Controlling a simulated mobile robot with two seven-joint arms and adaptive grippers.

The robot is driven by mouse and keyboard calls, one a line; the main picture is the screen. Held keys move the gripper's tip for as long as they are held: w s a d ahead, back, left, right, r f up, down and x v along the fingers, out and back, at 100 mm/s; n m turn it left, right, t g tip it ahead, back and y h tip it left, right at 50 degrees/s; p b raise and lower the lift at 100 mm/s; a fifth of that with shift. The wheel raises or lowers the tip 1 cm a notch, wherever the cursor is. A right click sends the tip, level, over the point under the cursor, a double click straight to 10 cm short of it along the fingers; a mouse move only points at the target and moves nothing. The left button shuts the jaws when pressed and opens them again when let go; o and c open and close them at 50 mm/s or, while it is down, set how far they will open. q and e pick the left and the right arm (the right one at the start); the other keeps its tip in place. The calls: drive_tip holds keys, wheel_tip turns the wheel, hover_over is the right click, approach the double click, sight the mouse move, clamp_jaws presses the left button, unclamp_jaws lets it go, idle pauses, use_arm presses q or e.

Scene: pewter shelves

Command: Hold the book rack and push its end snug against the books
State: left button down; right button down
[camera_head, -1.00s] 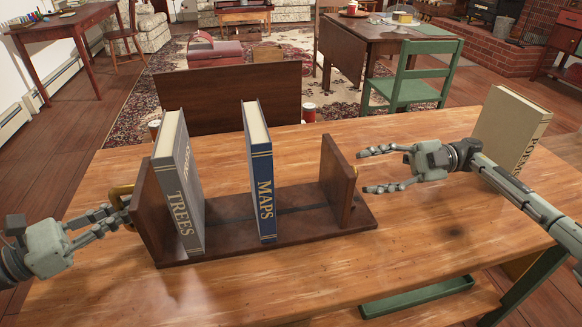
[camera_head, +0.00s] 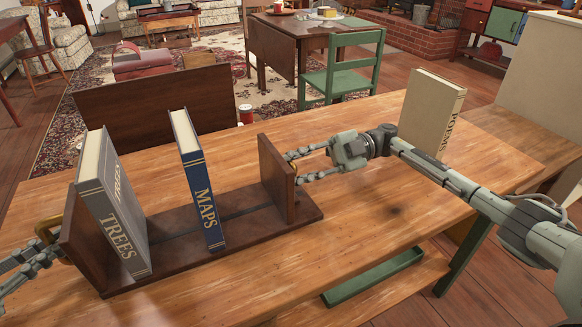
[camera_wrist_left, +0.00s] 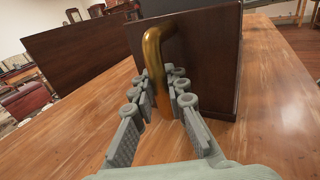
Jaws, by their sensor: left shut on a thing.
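The dark wooden book rack (camera_head: 265,220) stands on the table. A grey TREES book (camera_head: 125,235) leans near its left end, and a blue MAPS book (camera_head: 204,205) leans mid-rack. A gap parts the two books; another lies between MAPS and the right end panel (camera_head: 276,180). My left gripper (camera_head: 48,243) is shut on the brass handle (camera_head: 68,212) on the rack's left end; the handle also shows between its fingers in the left wrist view (camera_wrist_left: 153,70). My right gripper (camera_head: 296,168) is open, its fingertips at the right end panel's outer face; contact is unclear.
A cream book (camera_head: 430,115) stands on the wooden table (camera_head: 370,215), behind my right arm. The table is clear in front of the rack. A green tray (camera_head: 372,275) sits lower at the front. A green chair (camera_head: 342,68) stands beyond the table.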

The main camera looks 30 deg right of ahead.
drive_tip(key=a, duration=1.3)
drive_tip(key=shift+a, duration=0.15)
drive_tip(key=shift+f, duration=0.1)
drive_tip(key=c, duration=1.2)
unclamp_jaws()
drive_tip(key=d, duration=1.2)
drive_tip(key=shift+c, duration=0.4)
